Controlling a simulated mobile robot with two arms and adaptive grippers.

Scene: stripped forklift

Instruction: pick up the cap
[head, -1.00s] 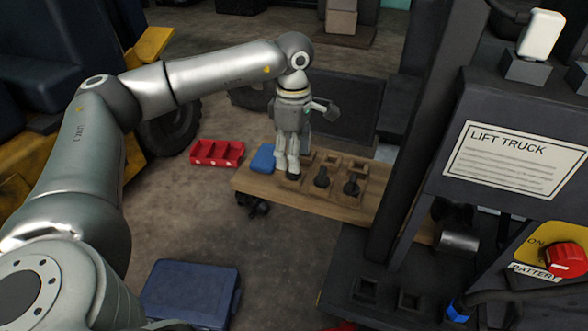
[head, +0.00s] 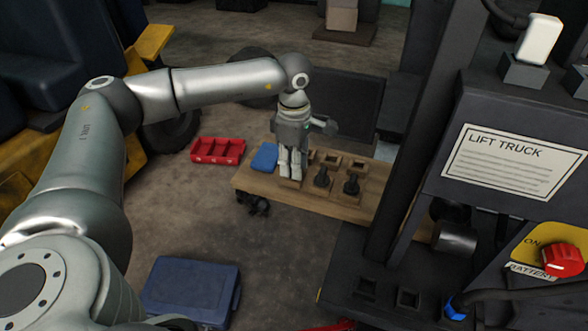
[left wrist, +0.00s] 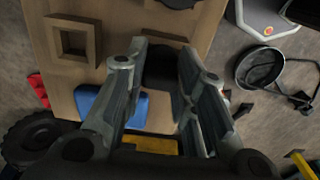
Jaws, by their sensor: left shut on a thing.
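My left gripper (head: 291,165) points down over the wooden board (head: 240,183), at one of its square holders. It is shut on a dark piece, which I take to be the cap (left wrist: 160,66). In the left wrist view the cap shows as a dark shape between the two fingers (left wrist: 160,55). In the head view the fingers hide it. I cannot tell whether it is clear of its holder. My right gripper is not in view.
A blue object (head: 264,157) lies on the board left of my fingers. A red divided bin (head: 217,150) and a dark blue case (head: 190,292) are on the floor. The forklift mast and LIFT TRUCK panel (head: 515,160) stand at the right.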

